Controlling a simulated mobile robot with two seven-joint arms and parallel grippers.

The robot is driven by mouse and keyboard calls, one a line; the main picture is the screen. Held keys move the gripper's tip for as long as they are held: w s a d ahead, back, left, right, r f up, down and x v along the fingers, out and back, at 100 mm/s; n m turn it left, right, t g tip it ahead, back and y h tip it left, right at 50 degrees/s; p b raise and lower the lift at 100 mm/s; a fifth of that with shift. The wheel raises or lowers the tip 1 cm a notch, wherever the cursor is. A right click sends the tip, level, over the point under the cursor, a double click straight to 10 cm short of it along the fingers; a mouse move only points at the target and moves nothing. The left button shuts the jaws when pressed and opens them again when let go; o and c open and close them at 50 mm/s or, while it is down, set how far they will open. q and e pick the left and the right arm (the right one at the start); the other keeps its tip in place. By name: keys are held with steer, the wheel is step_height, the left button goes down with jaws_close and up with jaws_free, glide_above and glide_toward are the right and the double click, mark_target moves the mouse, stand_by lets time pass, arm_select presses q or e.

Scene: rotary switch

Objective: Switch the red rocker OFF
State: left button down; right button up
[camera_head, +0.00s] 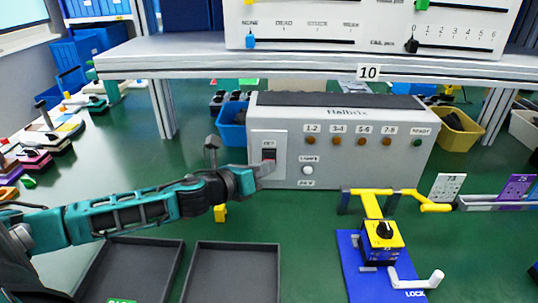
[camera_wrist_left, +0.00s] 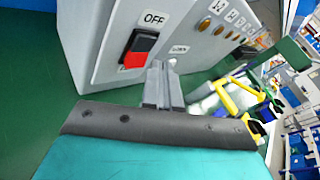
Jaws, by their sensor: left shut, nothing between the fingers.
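The red rocker (camera_head: 269,156) sits on a light plate on the front of a grey box (camera_head: 350,165). In the left wrist view the rocker (camera_wrist_left: 139,48) has a dark upper part and a bright red lower part, under the word OFF. My left gripper (camera_head: 266,169) is shut and empty, at the lower edge of the rocker. In the wrist view its fingertips (camera_wrist_left: 158,72) are just below and right of the rocker; I cannot tell whether they touch it. My right gripper is not in view.
A white round button (camera_head: 308,170) and a row of orange lamps (camera_head: 337,141) are on the same box. A yellow and blue fixture (camera_head: 382,236) with a crank stands at front right. Two dark trays (camera_head: 232,272) lie below my left arm. A shelf (camera_head: 300,62) overhangs the box.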

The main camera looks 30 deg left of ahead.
arm_select(q)
steer(key=shift+s+d+f, duration=0.1)
steer(key=shift+s+d, duration=0.35)
steer(key=shift+s, duration=0.25)
steer(key=shift+s+d+f, duration=0.15)
steer(key=shift+s+d, duration=0.25)
steer(key=shift+s, duration=0.35)
steer(key=shift+s+d+f, duration=0.1)
steer(key=shift+s+d, duration=0.35)
steer(key=shift+s, duration=0.25)
